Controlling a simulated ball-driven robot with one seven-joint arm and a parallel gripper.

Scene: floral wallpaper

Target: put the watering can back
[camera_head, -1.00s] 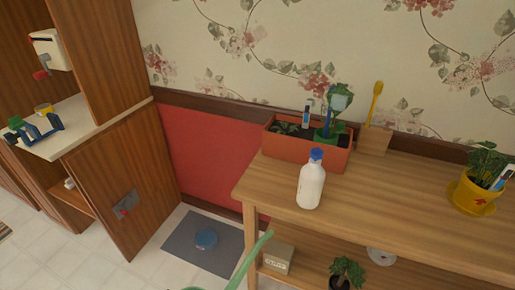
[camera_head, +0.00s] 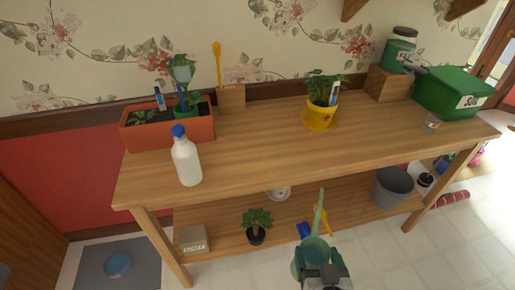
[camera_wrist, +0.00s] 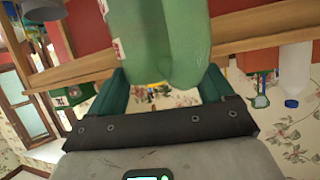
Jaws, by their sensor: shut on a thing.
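A green watering can (camera_head: 314,250) is held low in front of the wooden bench (camera_head: 250,138), with its spout pointing up in the head view. My gripper (camera_head: 322,268) is at the bottom of the head view, shut on the can. In the wrist view the green can body (camera_wrist: 165,40) fills the top middle, between the fingers of my gripper (camera_wrist: 160,88). My gripper partly hides the can in the head view.
On the bench top are a white bottle (camera_head: 187,162), an orange planter (camera_head: 170,128), a yellow potted plant (camera_head: 320,116) and a green soil box (camera_head: 452,92). The lower shelf holds a small plant (camera_head: 256,224) and a grey bucket (camera_head: 392,187). The middle of the bench top is clear.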

